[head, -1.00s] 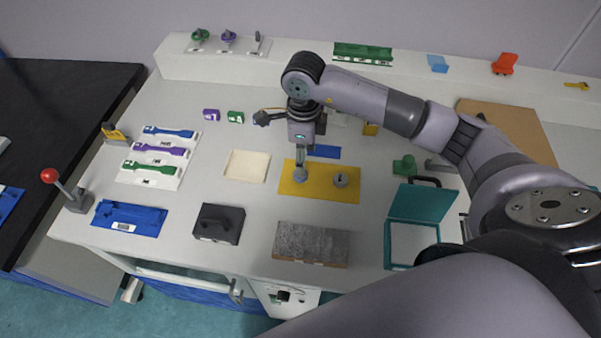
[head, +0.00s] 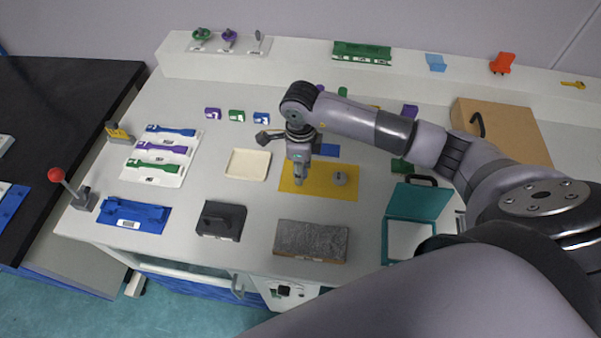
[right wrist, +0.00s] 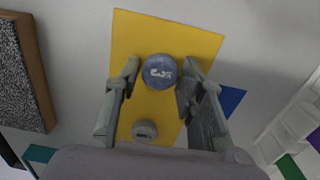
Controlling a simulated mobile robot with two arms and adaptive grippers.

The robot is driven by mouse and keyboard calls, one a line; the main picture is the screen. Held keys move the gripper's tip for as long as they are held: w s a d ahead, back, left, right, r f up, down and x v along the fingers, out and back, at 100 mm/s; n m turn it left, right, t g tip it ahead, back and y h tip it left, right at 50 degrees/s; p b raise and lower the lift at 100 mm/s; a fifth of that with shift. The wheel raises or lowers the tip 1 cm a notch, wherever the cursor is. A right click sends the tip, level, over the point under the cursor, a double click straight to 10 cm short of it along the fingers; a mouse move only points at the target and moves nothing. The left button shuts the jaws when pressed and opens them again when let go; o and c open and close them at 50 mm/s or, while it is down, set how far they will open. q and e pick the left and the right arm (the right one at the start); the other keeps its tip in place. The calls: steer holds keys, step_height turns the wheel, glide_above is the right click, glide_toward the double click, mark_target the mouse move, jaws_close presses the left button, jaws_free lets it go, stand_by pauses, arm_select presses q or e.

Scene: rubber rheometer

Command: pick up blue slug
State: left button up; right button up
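The blue slug (right wrist: 160,72) is a short, round, blue-grey disc with pale markings on its top. It is over the yellow mat (right wrist: 205,50), which also shows in the head view (head: 322,187). My right gripper (right wrist: 160,82) is open around it, one finger on each side with narrow gaps. In the head view my right gripper (head: 299,182) points down at the mat and mostly hides the blue slug. A grey slug (right wrist: 144,130) lies beside it on the mat and shows in the head view (head: 340,178). My left gripper is not in view.
A cream tray (head: 248,165) lies left of the mat. A rough grey block (head: 311,241) and a black handled block (head: 221,220) stand in front. A teal hinged case (head: 413,218) is at the right.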

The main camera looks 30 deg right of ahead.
steer(key=c, duration=0.5)
steer(key=shift+o, duration=0.2)
steer(key=shift+r, duration=0.1)
